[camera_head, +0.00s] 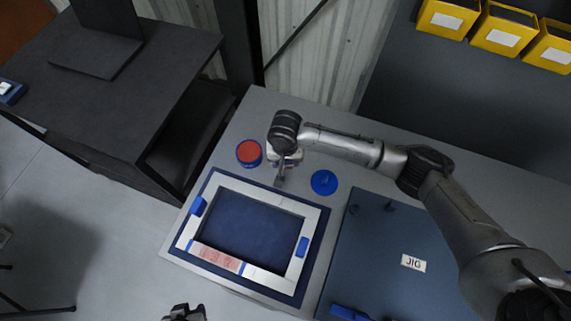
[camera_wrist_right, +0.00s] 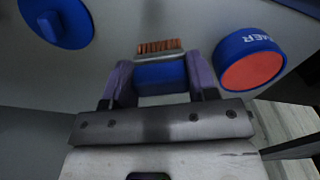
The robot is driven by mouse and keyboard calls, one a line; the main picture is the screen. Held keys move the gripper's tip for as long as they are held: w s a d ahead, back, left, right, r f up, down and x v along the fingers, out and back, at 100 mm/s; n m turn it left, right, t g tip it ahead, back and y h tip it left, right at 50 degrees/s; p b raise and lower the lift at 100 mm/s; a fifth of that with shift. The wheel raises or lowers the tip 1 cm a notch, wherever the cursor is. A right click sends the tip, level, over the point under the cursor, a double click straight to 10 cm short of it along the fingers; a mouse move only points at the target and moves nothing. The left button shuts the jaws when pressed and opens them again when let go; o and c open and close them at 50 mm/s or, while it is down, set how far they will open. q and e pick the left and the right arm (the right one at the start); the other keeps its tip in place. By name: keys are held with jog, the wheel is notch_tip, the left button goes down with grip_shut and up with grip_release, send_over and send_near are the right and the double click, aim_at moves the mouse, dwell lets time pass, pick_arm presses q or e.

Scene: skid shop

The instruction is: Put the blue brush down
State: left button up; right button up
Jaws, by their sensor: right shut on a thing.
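My right gripper (camera_wrist_right: 160,85) is shut on the blue brush (camera_wrist_right: 160,73) in the right wrist view. The blue block sits between two purple fingers, with copper-coloured bristles (camera_wrist_right: 160,47) beyond it. Whether the brush touches the bench cannot be told. In the head view my right gripper (camera_head: 283,165) is over the grey bench, between the red-topped blue tin and a round blue lid, and the brush is mostly hidden there. My left gripper (camera_head: 185,313) shows only partly at the bottom edge, away from the bench; its jaw opening is unclear.
The red-topped blue tin (camera_head: 249,153) and round blue lid (camera_head: 324,182) stand close on either side. A white frame (camera_head: 265,197) with blue clips lies on a blue mat in front. A dark JIG board (camera_head: 380,250) lies right. Yellow bins (camera_head: 497,32) are at the back.

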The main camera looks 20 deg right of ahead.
aim_at(285, 165)
notch_tip(285, 165, down, 3)
jog(key=shift+f+b, duration=0.2)
jog(key=shift+b, duration=0.2)
jog(key=shift+f, duration=0.15)
jog(key=o, duration=0.8)
